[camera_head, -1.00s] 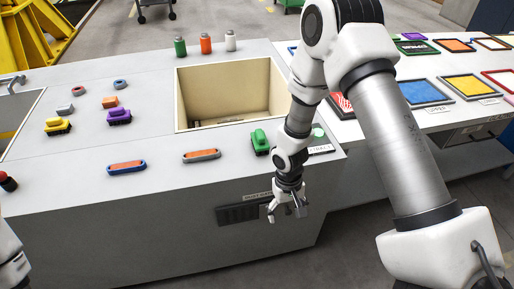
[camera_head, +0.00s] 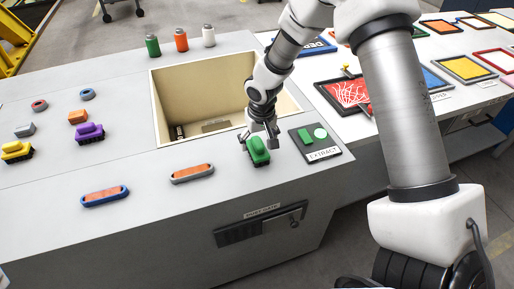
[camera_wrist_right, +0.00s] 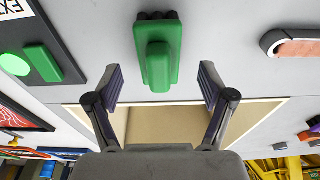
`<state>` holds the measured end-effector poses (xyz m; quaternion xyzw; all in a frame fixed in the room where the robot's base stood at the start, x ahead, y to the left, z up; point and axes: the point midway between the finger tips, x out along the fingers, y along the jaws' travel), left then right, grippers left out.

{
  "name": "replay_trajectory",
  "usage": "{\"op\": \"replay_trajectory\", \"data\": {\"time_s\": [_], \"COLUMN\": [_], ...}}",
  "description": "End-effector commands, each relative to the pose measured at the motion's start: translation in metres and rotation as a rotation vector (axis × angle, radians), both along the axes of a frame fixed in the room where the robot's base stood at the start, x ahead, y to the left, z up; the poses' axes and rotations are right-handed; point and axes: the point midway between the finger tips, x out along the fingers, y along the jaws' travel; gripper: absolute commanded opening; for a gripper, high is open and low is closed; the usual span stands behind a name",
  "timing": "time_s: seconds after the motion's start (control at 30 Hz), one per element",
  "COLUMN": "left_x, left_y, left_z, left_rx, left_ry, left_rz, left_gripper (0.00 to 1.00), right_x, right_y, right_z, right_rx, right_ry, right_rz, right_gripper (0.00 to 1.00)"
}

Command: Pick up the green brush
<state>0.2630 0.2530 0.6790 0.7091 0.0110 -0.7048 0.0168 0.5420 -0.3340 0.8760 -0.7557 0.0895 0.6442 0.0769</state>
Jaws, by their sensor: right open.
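The green brush (camera_head: 258,151) stands on the grey worktop, just in front of the right front corner of the sunken bin. In the right wrist view the green brush (camera_wrist_right: 158,55) shows its green top and grip, with dark bristles at its far end. My right gripper (camera_head: 262,138) is just behind and above it in the head view. In the wrist view my right gripper (camera_wrist_right: 160,80) is open, with one finger on either side of the brush's near end and gaps on both sides. My left gripper is not in view.
The open bin (camera_head: 153,110) lies right behind the brush. A dark panel with green buttons (camera_head: 334,150) is close on its right. An orange-topped grey block (camera_head: 192,173) lies to the left. Purple (camera_head: 90,134) and yellow (camera_head: 17,151) brushes stand farther left.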

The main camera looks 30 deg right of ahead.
Motion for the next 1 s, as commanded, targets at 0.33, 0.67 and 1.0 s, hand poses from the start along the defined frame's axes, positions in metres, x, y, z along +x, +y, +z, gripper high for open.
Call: {"op": "replay_trajectory", "data": {"time_s": [0.33, 0.67, 1.0], "left_x": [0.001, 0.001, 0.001], "left_y": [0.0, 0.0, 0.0], "left_z": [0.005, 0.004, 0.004], "left_rx": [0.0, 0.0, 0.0], "left_ry": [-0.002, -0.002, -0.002], "left_rz": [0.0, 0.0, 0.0], "left_gripper": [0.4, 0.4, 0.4], "right_x": [0.006, 0.005, 0.005], "right_y": [-0.003, -0.003, -0.004], "right_z": [-0.036, -0.036, -0.034], "right_rx": [0.0, 0.0, 0.0], "right_ry": [0.001, 0.001, 0.001], "right_rz": [0.001, 0.001, 0.001], "right_gripper": [0.81, 0.12, 0.12]}}
